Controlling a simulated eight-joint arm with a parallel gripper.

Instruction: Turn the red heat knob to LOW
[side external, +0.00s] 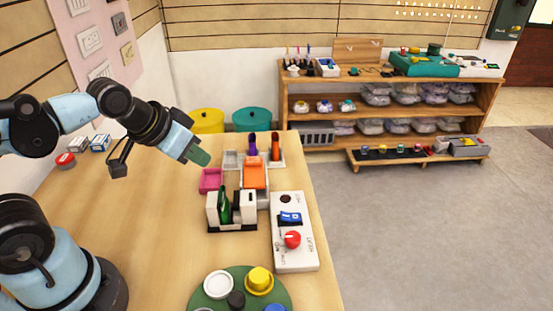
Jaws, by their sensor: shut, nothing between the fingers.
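The red heat knob (292,239) sits on the white control panel (281,262), which lies on the right part of the wooden table. A blue rocker switch (290,217) and a dark round part (286,198) are above the knob on the same panel. Printed marks surround the knob, but they are too small to read with certainty. My gripper (200,158) is in the air over the far left-middle of the table. It is shut and empty, well up and left of the panel, touching nothing I can see.
A holder with a green bottle (224,203) stands left of the panel. Pink (210,180) and orange (255,174) blocks are behind it. A green round tray (213,302) with coloured pieces is at the front. The table's left middle is clear. Shelves (390,100) stand beyond the table.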

